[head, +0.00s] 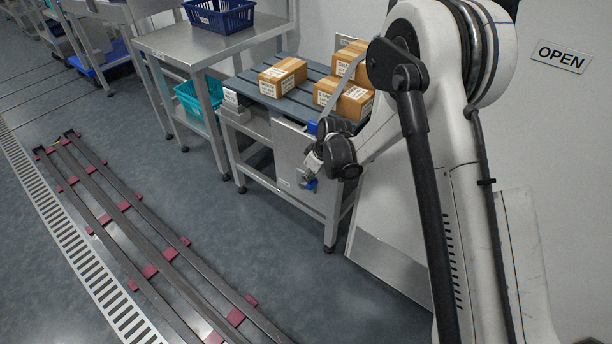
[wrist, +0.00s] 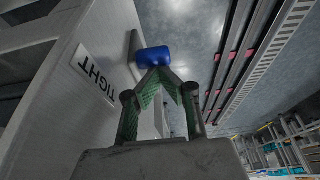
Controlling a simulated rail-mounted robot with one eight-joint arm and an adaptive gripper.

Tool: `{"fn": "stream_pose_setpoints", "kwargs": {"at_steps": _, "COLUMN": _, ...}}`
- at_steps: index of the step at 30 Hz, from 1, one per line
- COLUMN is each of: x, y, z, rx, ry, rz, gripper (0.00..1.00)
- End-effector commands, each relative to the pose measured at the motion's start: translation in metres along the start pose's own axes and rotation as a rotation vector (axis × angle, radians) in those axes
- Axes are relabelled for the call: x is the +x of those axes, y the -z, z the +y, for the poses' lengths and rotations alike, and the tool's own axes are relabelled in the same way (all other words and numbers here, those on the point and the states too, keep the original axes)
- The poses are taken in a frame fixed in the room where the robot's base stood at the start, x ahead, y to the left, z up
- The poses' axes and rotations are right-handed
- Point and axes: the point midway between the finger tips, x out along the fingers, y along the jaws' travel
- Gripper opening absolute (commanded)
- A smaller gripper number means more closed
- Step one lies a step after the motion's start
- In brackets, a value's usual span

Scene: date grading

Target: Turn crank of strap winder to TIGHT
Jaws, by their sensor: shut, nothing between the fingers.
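The strap winder is a pale box (head: 291,150) on the near side of the steel table; its face fills the left of the wrist view. The crank's blue handle (wrist: 153,56) sits on a grey arm (wrist: 133,46), just beyond my fingertips. A blue part (head: 310,185) also shows by my gripper (head: 312,173) in the head view. The TIGHT label (wrist: 95,74) is on the face, left of the handle. My gripper (wrist: 166,74) is shut and empty, its green-padded tips together at the handle's near side. I cannot tell whether they touch it.
Several brown cartons (head: 283,76) stand on the slatted grey table top (head: 255,90). A teal basket (head: 190,98) and a navy basket (head: 220,14) are at the neighbouring table. Dark floor rails (head: 137,225) run along the left. The floor between is clear.

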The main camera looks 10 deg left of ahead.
Motion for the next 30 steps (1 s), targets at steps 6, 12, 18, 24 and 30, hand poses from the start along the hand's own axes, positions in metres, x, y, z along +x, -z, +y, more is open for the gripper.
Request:
{"fn": "stream_pose_setpoints", "kwargs": {"at_steps": 6, "x": 0.004, "y": -0.017, "z": 0.001, "rx": 0.002, "ry": 0.000, "rz": -0.007, "gripper": 0.00}}
{"fn": "stream_pose_setpoints", "kwargs": {"at_steps": 12, "x": 0.005, "y": -0.025, "z": 0.001, "rx": 0.002, "ry": -0.001, "rz": -0.010, "gripper": 0.00}}
{"fn": "stream_pose_setpoints", "kwargs": {"at_steps": 18, "x": 0.007, "y": -0.027, "z": 0.001, "rx": 0.002, "ry": -0.002, "rz": -0.007, "gripper": 0.00}}
{"fn": "stream_pose_setpoints", "kwargs": {"at_steps": 24, "x": 0.007, "y": -0.025, "z": 0.002, "rx": 0.001, "ry": -0.002, "rz": -0.005, "gripper": 0.00}}
{"fn": "stream_pose_setpoints", "kwargs": {"at_steps": 30, "x": 0.007, "y": -0.024, "z": 0.002, "rx": 0.000, "ry": -0.002, "rz": -0.003, "gripper": 0.00}}
